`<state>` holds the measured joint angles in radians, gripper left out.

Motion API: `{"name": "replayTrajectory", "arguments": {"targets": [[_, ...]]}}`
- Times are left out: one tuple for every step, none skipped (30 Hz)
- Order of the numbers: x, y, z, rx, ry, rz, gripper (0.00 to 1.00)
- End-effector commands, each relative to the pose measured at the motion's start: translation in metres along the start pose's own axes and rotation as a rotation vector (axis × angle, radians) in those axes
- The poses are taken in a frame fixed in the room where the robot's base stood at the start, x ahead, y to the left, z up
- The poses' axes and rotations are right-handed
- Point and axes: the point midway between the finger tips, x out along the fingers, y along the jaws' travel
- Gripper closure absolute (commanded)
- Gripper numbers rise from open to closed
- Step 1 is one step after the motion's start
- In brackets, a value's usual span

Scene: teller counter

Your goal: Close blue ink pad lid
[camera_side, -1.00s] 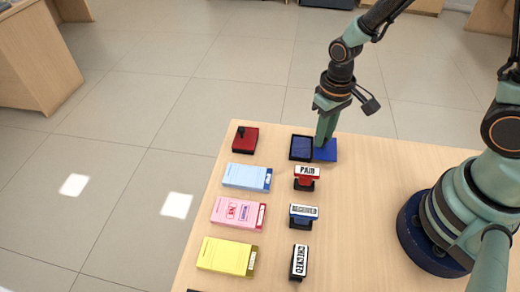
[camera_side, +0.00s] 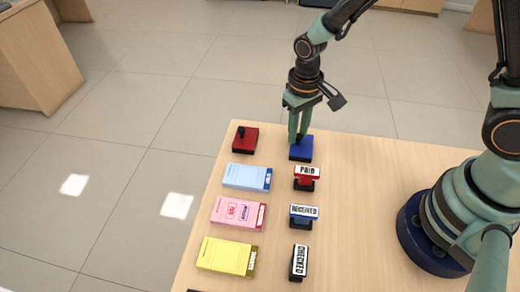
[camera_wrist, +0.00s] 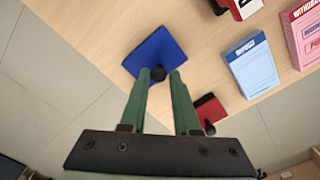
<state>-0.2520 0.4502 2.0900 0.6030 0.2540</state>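The blue ink pad (camera_side: 301,152) is near the back edge of the counter, with its blue lid on top in the side view. The dark open pad face is no longer visible. In the wrist view the lid (camera_wrist: 153,48) shows as a blue square with a black knob (camera_wrist: 158,74). My gripper (camera_side: 298,138) is just above the lid. Its two green fingers (camera_wrist: 162,77) stand apart on either side of the knob, with a gap visible at the right finger. Whether the left finger touches the knob is unclear.
A red ink pad (camera_side: 245,140) with a black knob sits to the left. Blue (camera_side: 247,177), pink (camera_side: 238,213) and yellow (camera_side: 228,256) slip pads lie in front of it. PAID (camera_side: 306,178), RECEIVED (camera_side: 303,216) and CHECKED (camera_side: 299,262) stamps stand in a column. Counter right of them is clear.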

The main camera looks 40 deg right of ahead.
Motion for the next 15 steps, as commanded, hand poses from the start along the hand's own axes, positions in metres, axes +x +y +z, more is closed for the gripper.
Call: {"name": "replayTrajectory", "arguments": {"targets": [[-0.0011,-0.0031,-0.0033,-0.006,0.012,-0.003,0.53],[-0.0011,-0.0030,-0.0031,-0.006,0.012,-0.003,0.46],[-0.0010,-0.0027,-0.0027,-0.006,0.010,-0.003,0.46],[-0.0009,-0.0024,-0.0025,-0.005,0.009,-0.002,0.46],[-0.0008,-0.0022,-0.0022,-0.005,0.008,-0.002,0.46],[-0.0007,-0.0019,-0.0019,-0.005,0.007,-0.002,0.46],[-0.0006,-0.0017,-0.0017,-0.004,0.006,-0.002,0.46],[-0.0006,-0.0016,-0.0015,-0.004,0.006,-0.002,0.46],[-0.0005,-0.0014,-0.0014,-0.004,0.005,-0.001,0.46],[-0.0006,-0.0013,-0.0012,-0.003,0.005,-0.001,0.46],[-0.0008,-0.0012,-0.0012,-0.003,0.005,-0.001,0.46],[-0.0018,-0.0011,-0.0011,-0.003,0.004,-0.001,0.46],[-0.0031,-0.0010,-0.0011,-0.003,0.004,-0.001,0.46],[-0.0049,-0.0010,-0.0012,-0.003,0.005,-0.001,0.46],[-0.0084,-0.0011,-0.0016,-0.003,0.006,-0.002,0.46]]}}
